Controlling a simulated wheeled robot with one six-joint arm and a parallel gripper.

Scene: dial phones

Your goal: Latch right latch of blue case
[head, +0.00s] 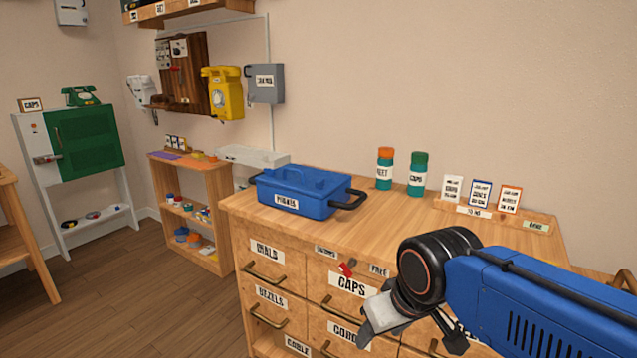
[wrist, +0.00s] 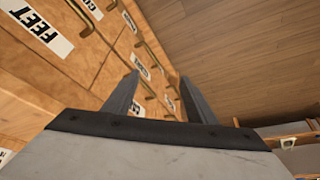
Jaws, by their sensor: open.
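The blue case (head: 304,187) lies on top of the wooden drawer cabinet, with a "PHONES" label on its front and a dark handle at its right end. Its lid looks down. The latches are too small to make out in the head view. My gripper (head: 372,335) is at the lower right, in front of the cabinet's drawers, below and to the right of the case. In the wrist view my gripper (wrist: 157,95) is open with its two fingers apart and nothing between them. The case does not show in the wrist view.
The cabinet top (head: 390,225) is clear right of the case. Two capped jars (head: 385,170) stand at the back, and several label cards (head: 481,195) stand farther right. Drawer handles (head: 268,272) stick out of the cabinet front near my arm. A low shelf (head: 165,160) stands left.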

